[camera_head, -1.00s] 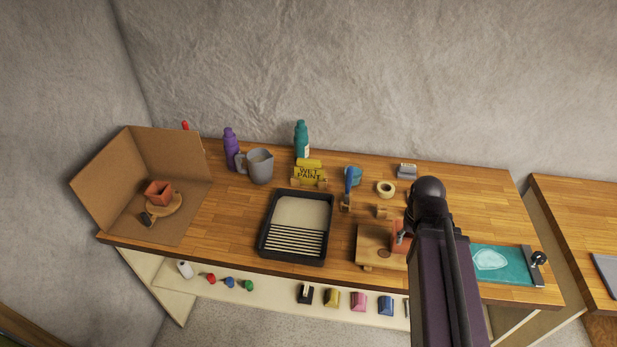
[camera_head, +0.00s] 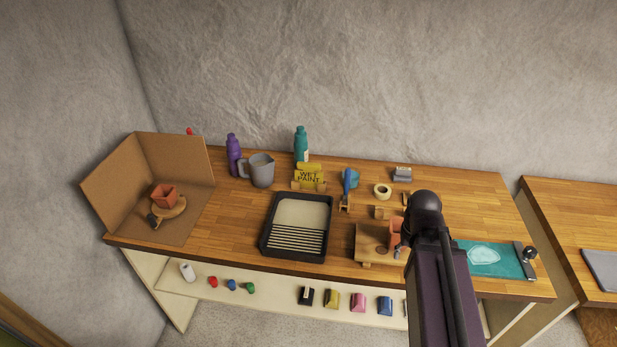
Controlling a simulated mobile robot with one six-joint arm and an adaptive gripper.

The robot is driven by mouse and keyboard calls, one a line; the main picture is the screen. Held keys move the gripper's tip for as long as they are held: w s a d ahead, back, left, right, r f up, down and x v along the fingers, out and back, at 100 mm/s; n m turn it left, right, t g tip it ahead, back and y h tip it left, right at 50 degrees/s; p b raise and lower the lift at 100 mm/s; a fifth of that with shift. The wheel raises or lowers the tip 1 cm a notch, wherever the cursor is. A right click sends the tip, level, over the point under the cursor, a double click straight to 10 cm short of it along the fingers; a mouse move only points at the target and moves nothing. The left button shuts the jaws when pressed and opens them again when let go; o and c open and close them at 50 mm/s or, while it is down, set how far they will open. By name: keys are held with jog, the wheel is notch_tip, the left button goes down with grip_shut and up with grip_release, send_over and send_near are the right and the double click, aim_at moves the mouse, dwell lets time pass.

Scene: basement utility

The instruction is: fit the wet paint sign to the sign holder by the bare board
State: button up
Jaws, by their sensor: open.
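The yellow wet paint sign (camera_head: 309,175) stands upright, its dark lettering facing me, in a small wooden block (camera_head: 303,186) behind the paint tray. A wooden board (camera_head: 370,246) on small feet lies near the front edge, right of the tray. My arm hides its right part. A small wooden block (camera_head: 381,212) just behind this board looks like the sign holder; nothing shows standing in it. My arm reaches in from the bottom right.
A black paint tray (camera_head: 267,225) lies mid-bench. A grey jug (camera_head: 262,171), purple bottle (camera_head: 234,156) and teal bottle (camera_head: 301,143) stand behind. A blue-handled brush (camera_head: 346,188) and tape roll (camera_head: 383,191) are near the small block. A cardboard booth (camera_head: 180,165) is at left.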

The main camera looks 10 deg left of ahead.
notch_tip(320, 180, down, 10)
jog(key=b, duration=0.9)
jog(key=shift+w+a, duration=0.1)
jog(key=shift+w, duration=0.05)
